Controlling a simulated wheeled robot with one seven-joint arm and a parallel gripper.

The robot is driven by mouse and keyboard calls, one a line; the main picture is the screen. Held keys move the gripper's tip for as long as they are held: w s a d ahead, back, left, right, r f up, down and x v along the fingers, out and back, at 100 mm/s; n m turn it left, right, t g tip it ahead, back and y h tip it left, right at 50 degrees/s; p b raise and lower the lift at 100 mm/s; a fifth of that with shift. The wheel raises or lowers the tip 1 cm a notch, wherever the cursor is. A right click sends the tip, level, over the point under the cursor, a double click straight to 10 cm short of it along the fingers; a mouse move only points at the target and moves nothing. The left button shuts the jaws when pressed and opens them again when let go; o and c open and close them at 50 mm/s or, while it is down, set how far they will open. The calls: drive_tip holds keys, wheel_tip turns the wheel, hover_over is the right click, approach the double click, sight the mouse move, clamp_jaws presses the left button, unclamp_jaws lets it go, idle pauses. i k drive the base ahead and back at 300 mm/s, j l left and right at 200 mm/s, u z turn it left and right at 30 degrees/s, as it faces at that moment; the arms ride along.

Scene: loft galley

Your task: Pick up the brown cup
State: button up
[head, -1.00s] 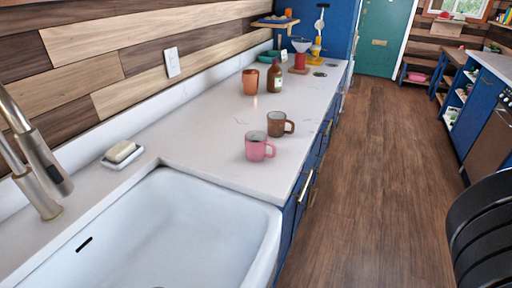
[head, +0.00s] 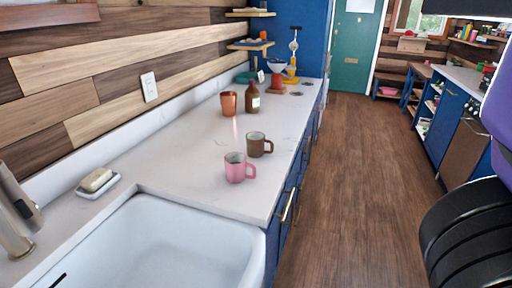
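The brown cup (head: 256,145) is a mug standing upright on the white counter (head: 185,165), its handle toward the right. A pink mug (head: 236,170) stands just in front of it, nearer the sink, close to it in the picture. A copper-coloured tumbler (head: 229,104) and a brown bottle (head: 252,97) stand farther back on the same counter. Black and purple parts of my arm show at the right edge. My gripper is not in view.
A white sink (head: 170,235) fills the near counter, with a faucet (head: 18,225) and a soap dish (head: 98,187) at left. Blue cabinets with handles (head: 286,207) line the counter front. The wooden floor (head: 350,180) is clear in the middle.

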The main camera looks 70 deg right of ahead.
sight(260, 146)
drive_tip(key=z, duration=1.35)
drive_tip(key=k+l+u, duration=0.2)
drive_tip(key=k, duration=0.2)
drive_tip(key=j, duration=0.1)
